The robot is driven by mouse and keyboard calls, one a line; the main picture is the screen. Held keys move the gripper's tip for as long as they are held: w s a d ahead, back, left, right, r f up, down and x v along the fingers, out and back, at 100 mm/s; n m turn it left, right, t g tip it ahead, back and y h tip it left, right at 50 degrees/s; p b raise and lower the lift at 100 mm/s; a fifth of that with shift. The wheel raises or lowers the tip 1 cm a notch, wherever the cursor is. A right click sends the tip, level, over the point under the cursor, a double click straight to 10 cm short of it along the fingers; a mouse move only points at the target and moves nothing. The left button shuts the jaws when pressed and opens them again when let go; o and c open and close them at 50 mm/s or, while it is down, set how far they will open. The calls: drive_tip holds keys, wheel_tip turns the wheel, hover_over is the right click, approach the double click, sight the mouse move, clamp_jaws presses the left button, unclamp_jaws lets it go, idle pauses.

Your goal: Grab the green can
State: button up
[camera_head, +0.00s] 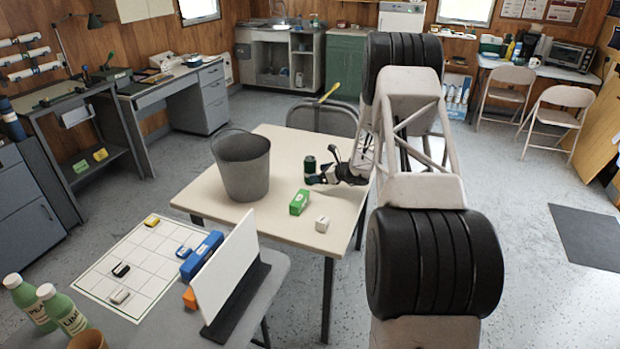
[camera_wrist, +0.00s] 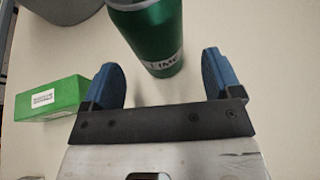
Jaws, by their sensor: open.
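The green can (camera_wrist: 155,45) stands upright on the beige table; its lower label reads "LIME" in part in the wrist view. It also shows as a small dark green can (camera_head: 310,164) in the head view. My gripper (camera_wrist: 160,78) is open, with blue fingertips to either side of the can's near side. The can is at or just beyond the mouth of the jaws; I cannot tell if a finger touches it. In the head view my gripper (camera_head: 320,179) is low over the table beside the can.
A green box (camera_head: 299,202) lies close to my gripper's left in the wrist view (camera_wrist: 50,97). A small white box (camera_head: 322,224) is at the table's front. A grey bucket (camera_head: 242,165) stands left of the can. A white panel (camera_head: 226,265) stands on the nearer table.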

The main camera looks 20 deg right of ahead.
sight(310, 158)
drive_tip(key=shift+x, duration=2.4)
drive_tip(key=shift+a, duration=0.1)
drive_tip(key=c, duration=1)
drive_tip(key=shift+r, duration=0.15)
drive_tip(key=shift+r, duration=4.85)
